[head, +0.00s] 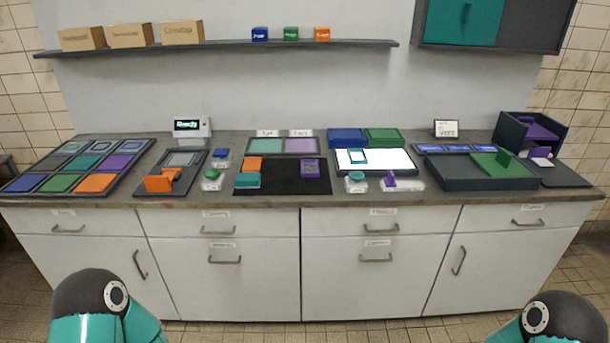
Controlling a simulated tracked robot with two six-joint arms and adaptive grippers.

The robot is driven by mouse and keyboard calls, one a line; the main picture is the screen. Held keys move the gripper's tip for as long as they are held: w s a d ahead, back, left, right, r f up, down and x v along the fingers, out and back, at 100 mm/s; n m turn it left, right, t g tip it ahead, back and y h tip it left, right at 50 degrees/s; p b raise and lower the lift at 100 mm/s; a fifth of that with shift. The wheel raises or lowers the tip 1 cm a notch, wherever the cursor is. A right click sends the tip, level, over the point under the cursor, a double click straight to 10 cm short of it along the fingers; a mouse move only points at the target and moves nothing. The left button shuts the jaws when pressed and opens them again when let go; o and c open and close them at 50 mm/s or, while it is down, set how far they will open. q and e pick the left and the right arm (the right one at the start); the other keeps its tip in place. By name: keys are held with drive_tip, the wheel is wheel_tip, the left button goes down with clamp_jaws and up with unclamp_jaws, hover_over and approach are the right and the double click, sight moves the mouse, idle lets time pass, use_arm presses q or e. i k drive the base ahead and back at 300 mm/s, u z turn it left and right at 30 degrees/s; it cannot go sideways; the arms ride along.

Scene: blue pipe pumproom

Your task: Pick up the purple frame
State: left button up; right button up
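A small upright-looking purple piece (310,169) lies at the right side of the black mat (283,186) on the counter. It has a darker middle and may be the purple frame, but it is too small to be sure. Other purple things show too: a flat tile (118,163) in the left tray, a piece on a clear block (390,180), and a piece inside the dark open box (541,129) at the right. Only rounded parts of my two arms show at the bottom corners. Neither of my grippers is in view.
On the black mat are an orange block (253,164) and teal blocks (247,181). A lit white panel (374,161) stands to its right, with a dark tray (475,172) beyond. A shelf (230,45) with cardboard boxes is above. The counter's front edge is mostly clear.

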sight(310, 168)
drive_tip(key=u, duration=0.6)
drive_tip(key=i, duration=1)
